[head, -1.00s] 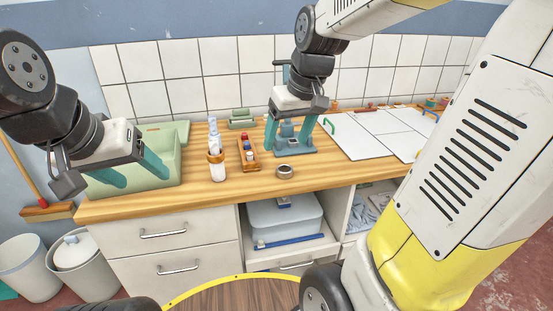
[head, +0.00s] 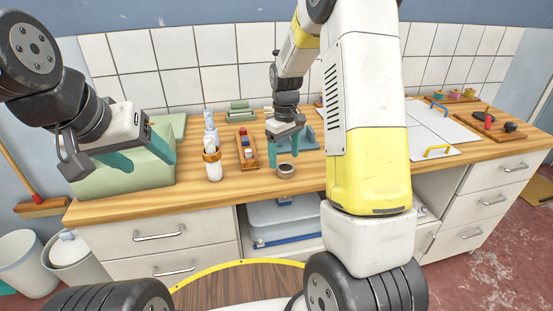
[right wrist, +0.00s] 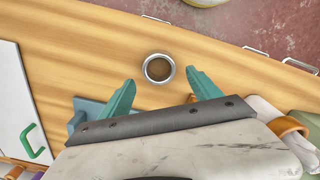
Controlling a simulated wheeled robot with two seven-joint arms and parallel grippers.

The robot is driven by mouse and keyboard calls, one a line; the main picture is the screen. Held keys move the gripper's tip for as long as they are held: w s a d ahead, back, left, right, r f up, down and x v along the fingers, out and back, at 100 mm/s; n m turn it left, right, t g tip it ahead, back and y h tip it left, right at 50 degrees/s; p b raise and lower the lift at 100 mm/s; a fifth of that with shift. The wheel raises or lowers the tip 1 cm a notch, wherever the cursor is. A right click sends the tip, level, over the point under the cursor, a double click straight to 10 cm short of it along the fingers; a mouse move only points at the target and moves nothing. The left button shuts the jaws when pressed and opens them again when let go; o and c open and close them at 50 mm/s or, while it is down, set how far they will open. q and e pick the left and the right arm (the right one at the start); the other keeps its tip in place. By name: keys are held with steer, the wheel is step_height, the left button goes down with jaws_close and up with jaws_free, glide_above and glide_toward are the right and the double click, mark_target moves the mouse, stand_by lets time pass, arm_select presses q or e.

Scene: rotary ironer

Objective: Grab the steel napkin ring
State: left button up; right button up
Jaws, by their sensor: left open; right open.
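The steel napkin ring (head: 285,171) is a short grey metal ring lying flat near the front edge of the wooden counter. In the right wrist view the ring (right wrist: 159,69) shows from above, with the counter visible through its hole. My right gripper (head: 284,160) is open, fingers pointing down, just above and behind the ring. In the right wrist view the ring lies between the two teal fingertips (right wrist: 159,78), with a gap on each side. My left gripper (head: 150,162) is open and empty in front of the green basin, away from the ring.
A blue stand (head: 307,139) is behind my right gripper. White panels (head: 425,128) lie at the right. The counter around the ring is clear.

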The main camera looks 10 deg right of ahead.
mark_target(284, 164)
steer(key=shift+f, duration=2)
steer(key=c, duration=1.4)
steer(key=shift+r, duration=0.15)
steer(key=shift+r, duration=0.7)
step_height(284, 164, up, 2)
steer(key=shift+r, duration=0.15)
steer(key=s+a, duration=0.1)
steer(key=s, duration=0.4)
steer(key=s+a, duration=0.2)
steer(key=s, duration=0.3)
steer(key=s+a+r, duration=0.1)
steer(key=s, duration=0.4)
steer(key=shift+s+a, duration=0.2)
